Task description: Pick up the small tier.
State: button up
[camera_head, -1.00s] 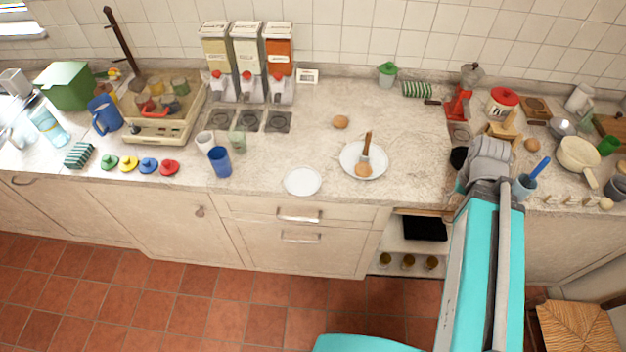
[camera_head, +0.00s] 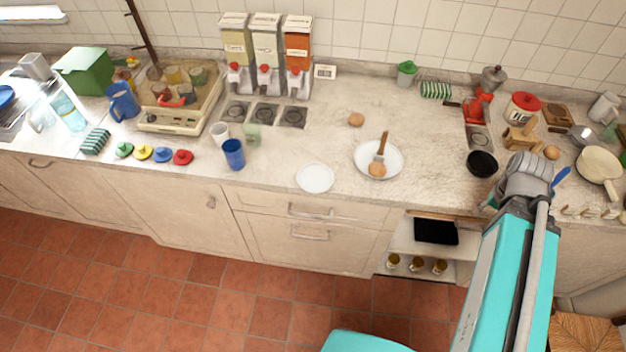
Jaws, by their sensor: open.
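I cannot tell for sure which thing is the small tier. A small stepped wooden piece (camera_head: 523,137) stands on the right of the counter, left of a brown egg (camera_head: 551,152), and may be it. My grey gripper (camera_head: 527,168) is at the end of my turquoise arm, over the counter's right part, just in front of the wooden piece in the picture. It is open and I see nothing held in it. Its fingertips are hard to make out from behind. A blue handle (camera_head: 561,176) sticks out beside the gripper, and its cup is mostly hidden.
A black bowl (camera_head: 482,163) is left of my gripper. A red coffee machine (camera_head: 478,105), a red-lidded canister (camera_head: 522,107) and a cream pan (camera_head: 598,166) crowd the right side.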

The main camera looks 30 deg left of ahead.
aim_at(314, 178)
jog(key=k, duration=2.4)
jog(key=u, duration=0.75)
jog(key=i, duration=1)
jog(key=z, duration=0.05)
